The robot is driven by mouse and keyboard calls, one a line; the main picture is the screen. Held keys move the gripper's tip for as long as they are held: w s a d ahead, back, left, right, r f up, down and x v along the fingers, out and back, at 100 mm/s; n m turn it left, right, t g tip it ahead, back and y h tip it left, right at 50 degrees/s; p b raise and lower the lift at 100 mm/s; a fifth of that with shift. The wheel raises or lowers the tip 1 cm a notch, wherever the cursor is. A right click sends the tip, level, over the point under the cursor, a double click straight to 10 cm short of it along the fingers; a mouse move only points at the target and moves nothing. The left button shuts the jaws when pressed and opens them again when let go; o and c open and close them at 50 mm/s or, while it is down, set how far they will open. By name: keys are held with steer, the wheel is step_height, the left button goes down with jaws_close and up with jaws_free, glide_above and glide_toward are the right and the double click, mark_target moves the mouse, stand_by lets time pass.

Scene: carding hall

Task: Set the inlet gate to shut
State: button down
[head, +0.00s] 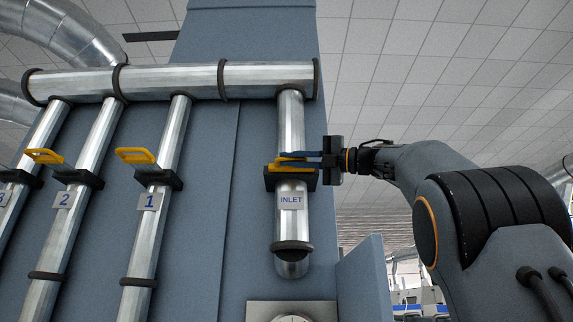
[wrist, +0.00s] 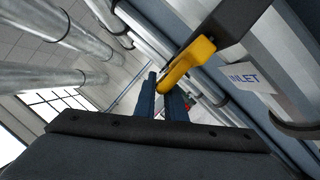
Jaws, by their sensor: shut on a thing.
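The inlet gate's yellow handle (head: 289,168) sits close above its black housing (head: 291,182) on the vertical metal pipe marked INLET (head: 291,200). My gripper (head: 297,159) reaches in from the right with its blue fingers level at the handle and is shut on it. In the wrist view the yellow handle (wrist: 188,62) comes out of the dark housing (wrist: 232,16) towards the blue fingers of my gripper (wrist: 163,90). The exact contact between fingers and handle is partly hidden.
Gate 1's yellow handle (head: 136,155) and gate 2's yellow handle (head: 43,156) stand out above their black housings on the left. A horizontal pipe (head: 170,82) crosses above. A blue-grey panel (head: 362,276) stands lower right of the inlet pipe.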

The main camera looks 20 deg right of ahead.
mark_target(299, 160)
steer(key=shift+w+d, duration=0.1)
steer(key=c, duration=1.8)
jaws_free()
steer(key=shift+w, duration=0.2)
steer(key=shift+s, duration=0.1)
steer(key=shift+s+d+f, duration=0.15)
steer(key=shift+d, duration=0.05)
steer(key=shift+b+v, duration=1.6)
steer(key=shift+v, duration=2.05)
